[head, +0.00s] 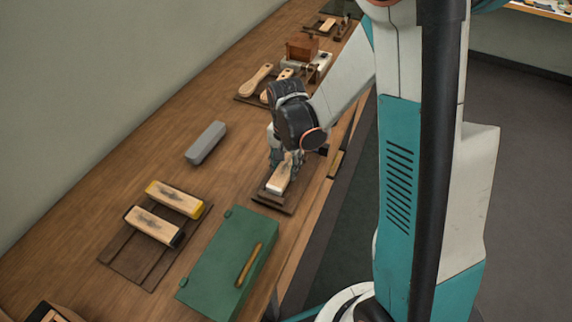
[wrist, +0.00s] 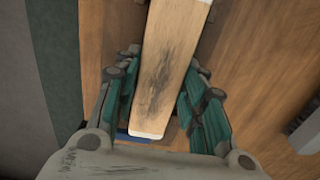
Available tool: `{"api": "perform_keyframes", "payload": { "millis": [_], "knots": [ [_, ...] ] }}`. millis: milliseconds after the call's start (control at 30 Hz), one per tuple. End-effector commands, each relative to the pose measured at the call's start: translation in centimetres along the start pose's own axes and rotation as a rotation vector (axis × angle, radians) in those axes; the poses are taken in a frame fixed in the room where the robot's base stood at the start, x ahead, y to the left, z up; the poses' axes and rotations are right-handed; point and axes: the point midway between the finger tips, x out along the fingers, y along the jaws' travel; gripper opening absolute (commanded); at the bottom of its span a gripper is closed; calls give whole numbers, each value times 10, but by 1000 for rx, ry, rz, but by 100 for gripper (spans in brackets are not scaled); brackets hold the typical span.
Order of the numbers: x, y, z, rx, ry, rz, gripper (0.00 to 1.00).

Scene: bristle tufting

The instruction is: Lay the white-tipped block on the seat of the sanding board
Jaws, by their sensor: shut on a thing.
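The white-tipped block (head: 278,178) is pale wood with a dark smudge on its upper face. In the wrist view the block (wrist: 165,80) runs lengthwise between the fingers, with white at both ends. My gripper (head: 285,160) is shut on it, with green fingers on both sides; it also shows in the wrist view (wrist: 164,65). The block is over a small dark brown board (head: 272,201), apparently the sanding board, near the bench's right edge. I cannot tell whether the block touches it. The seat is mostly hidden by the block and gripper.
A green case (head: 215,275) lies close in front of the board. A dark rack (head: 132,262) at left holds a yellow-tipped block (head: 175,198) and a dark-tipped block (head: 152,227). A grey bar (head: 206,143) lies behind. Brushes (head: 256,80) and a wooden box (head: 302,46) stand farther back.

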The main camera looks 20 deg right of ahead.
Motion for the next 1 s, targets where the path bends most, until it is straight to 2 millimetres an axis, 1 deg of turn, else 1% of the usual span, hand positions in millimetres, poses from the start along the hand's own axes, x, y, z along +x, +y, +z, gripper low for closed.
{"api": "perform_keyframes", "payload": {
  "millis": [367, 400, 500, 767, 800, 867, 1000],
  "knots": [
    [6, 0, 0, 0, 0, 0, 10],
    [6, 0, 0, 0, 0, 0, 40],
    [5, 0, 0, 0, 0, 0, 61],
    [5, 0, 0, 0, 0, 0, 61],
    [5, 0, 0, 0, 0, 0, 70],
    [5, 0, 0, 0, 0, 0, 78],
    [5, 0, 0, 0, 0, 0, 78]
  ]
}}
